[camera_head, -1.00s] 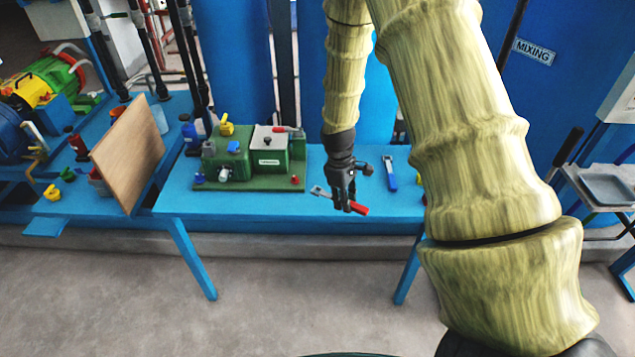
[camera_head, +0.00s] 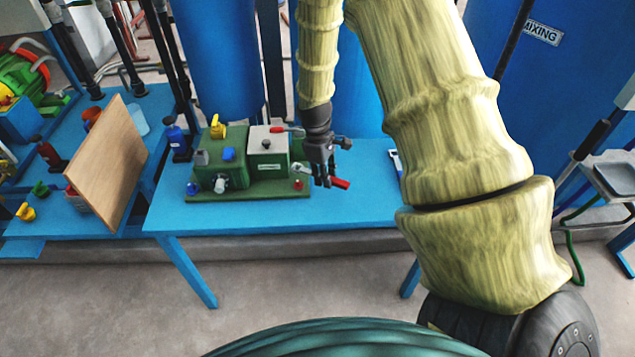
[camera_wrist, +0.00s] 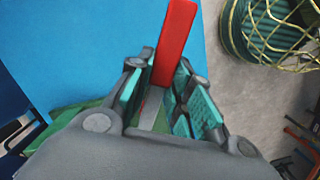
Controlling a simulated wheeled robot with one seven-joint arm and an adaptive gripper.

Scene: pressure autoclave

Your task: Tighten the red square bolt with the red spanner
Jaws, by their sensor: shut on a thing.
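My gripper (camera_head: 326,182) is shut on the red spanner (camera_head: 341,183) and holds it above the blue table, just right of the green machine. The red handle sticks out to the right of the fingers, and the grey head points left toward the machine. In the wrist view, the red handle (camera_wrist: 176,42) rises between the teal-padded fingers of my gripper (camera_wrist: 164,78). A small red bolt (camera_head: 298,184) stands on the front right corner of the green base plate (camera_head: 250,193), close to the spanner head. I cannot tell whether they touch.
The green machine (camera_head: 268,150) carries a yellow part (camera_head: 217,130), a blue bolt (camera_head: 193,189) and a red-handled lever (camera_head: 280,130). A wooden board (camera_head: 107,165) leans at left. The blue table's (camera_head: 270,216) front is clear.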

